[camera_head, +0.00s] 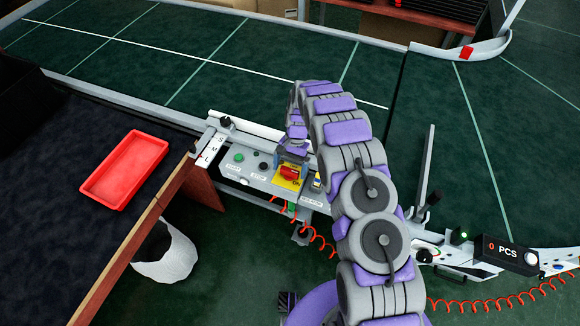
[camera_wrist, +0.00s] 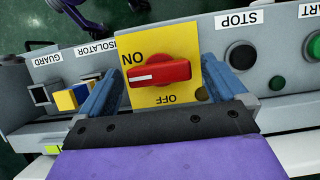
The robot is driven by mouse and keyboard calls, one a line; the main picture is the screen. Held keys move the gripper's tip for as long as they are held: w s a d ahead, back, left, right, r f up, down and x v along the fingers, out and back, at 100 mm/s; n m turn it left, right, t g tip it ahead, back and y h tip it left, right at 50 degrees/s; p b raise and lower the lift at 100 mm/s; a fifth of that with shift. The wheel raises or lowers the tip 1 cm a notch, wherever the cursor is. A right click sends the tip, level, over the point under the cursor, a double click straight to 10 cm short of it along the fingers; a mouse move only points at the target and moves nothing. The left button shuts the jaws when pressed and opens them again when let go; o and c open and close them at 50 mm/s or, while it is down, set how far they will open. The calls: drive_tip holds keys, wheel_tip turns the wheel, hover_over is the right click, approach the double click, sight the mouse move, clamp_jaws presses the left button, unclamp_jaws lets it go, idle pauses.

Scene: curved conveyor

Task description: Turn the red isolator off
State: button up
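The red isolator knob (camera_head: 290,172) sits on a yellow plate on the control panel, partly beside my gripper in the head view. In the wrist view, where the lettering is upside down, the red knob (camera_wrist: 165,72) lies sideways, with its white mark at the left end by "ON". "OFF" is printed below it on the yellow plate (camera_wrist: 145,42). My gripper (camera_wrist: 160,88) is open, its blue fingers apart on either side of the knob. I see no clear contact with the knob. In the head view my gripper (camera_head: 292,152) is at the plate's upper edge.
Dark STOP button (camera_wrist: 240,56) and green START button (camera_wrist: 313,46) are right of the plate in the wrist view. A yellow-blue guard part (camera_wrist: 70,98) is left. The conveyor (camera_head: 200,70) lies behind; a red tray (camera_head: 125,170) is on the left table.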

drive_tip(key=c, duration=1)
drive_tip(key=shift+r+n, duration=0.1)
drive_tip(key=shift+n, duration=0.3)
drive_tip(key=n+h+p, duration=0.1)
drive_tip(key=n+p, duration=0.1)
drive_tip(key=n, duration=0.1)
drive_tip(key=shift+w+a+n+h, duration=0.1)
drive_tip(key=shift+a+n+h, duration=0.05)
drive_tip(key=shift+n+h, duration=0.25)
drive_tip(key=n+h, duration=0.1)
drive_tip(key=n, duration=0.1)
drive_tip(key=n+p, duration=0.1)
drive_tip(key=n, duration=0.1)
drive_tip(key=shift+a+n+h, duration=0.15)
drive_tip(key=shift+n+h, duration=0.15)
drive_tip(key=shift+h, duration=0.1)
drive_tip(key=n+p, duration=0.1)
drive_tip(key=n, duration=0.1)
drive_tip(key=n+t+h+p, duration=0.1)
drive_tip(key=n, duration=0.2)
drive_tip(key=shift+a+t, duration=0.1)
drive_tip(key=shift+t, duration=0.2)
drive_tip(key=shift+s+n+t+h+p, duration=0.15)
drive_tip(key=shift+n+t+h+p, duration=0.15)
drive_tip(key=shift+n, duration=0.6)
drive_tip(key=shift+s+n+t+h+p, duration=0.1)
drive_tip(key=shift+n+t+h+p, duration=0.2)
drive_tip(key=shift+n, duration=0.6)
